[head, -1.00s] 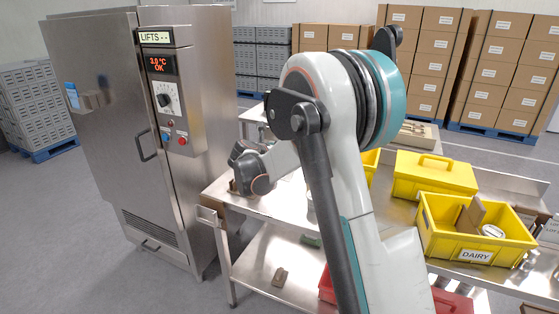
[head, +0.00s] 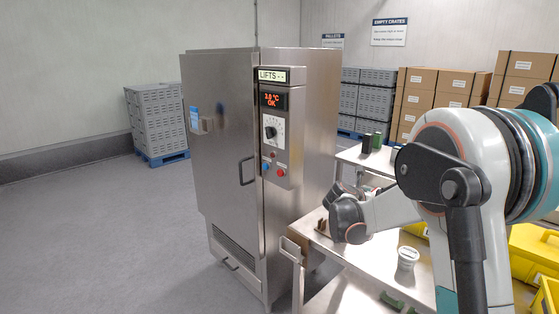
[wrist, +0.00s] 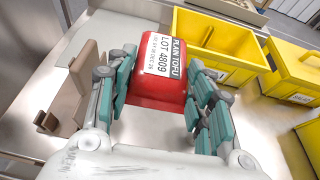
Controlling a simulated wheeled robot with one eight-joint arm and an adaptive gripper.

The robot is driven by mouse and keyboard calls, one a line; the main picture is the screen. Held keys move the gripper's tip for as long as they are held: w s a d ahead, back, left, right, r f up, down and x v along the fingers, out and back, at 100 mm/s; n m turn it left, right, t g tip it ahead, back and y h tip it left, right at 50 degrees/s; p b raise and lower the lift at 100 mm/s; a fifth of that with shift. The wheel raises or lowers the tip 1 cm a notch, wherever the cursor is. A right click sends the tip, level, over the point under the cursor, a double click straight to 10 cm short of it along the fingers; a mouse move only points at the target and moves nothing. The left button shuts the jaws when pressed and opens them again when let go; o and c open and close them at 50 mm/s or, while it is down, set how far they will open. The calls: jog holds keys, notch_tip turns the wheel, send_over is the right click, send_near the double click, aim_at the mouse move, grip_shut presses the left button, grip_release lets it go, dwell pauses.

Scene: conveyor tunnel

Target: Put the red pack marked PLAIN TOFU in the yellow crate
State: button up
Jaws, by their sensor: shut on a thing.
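In the wrist view, the red pack (wrist: 158,85) has a white label reading PLAIN TOFU, LOT 4809. My gripper (wrist: 160,75) is shut on it, with teal fingers along its left and right sides. An open yellow crate (wrist: 215,61) with a divider stands just beyond the pack, to the right, apart from it; the parts inside that show look empty.
A brown bracket-like piece (wrist: 75,105) lies left of my gripper. In the head view, a steel cabinet (head: 225,150) stands left of the bench, and a white tub (head: 408,258) sits on it.

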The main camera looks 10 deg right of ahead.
jog(key=s+a+f+n+t+y, duration=0.2)
jog(key=s+a+n+t+y, duration=0.2)
jog(key=s+a, duration=1.2)
jog(key=a+n+y, duration=0.2)
jog(key=a, duration=0.2)
jog(key=shift+s+n, duration=0.3)
jog(key=shift+a, duration=0.1)
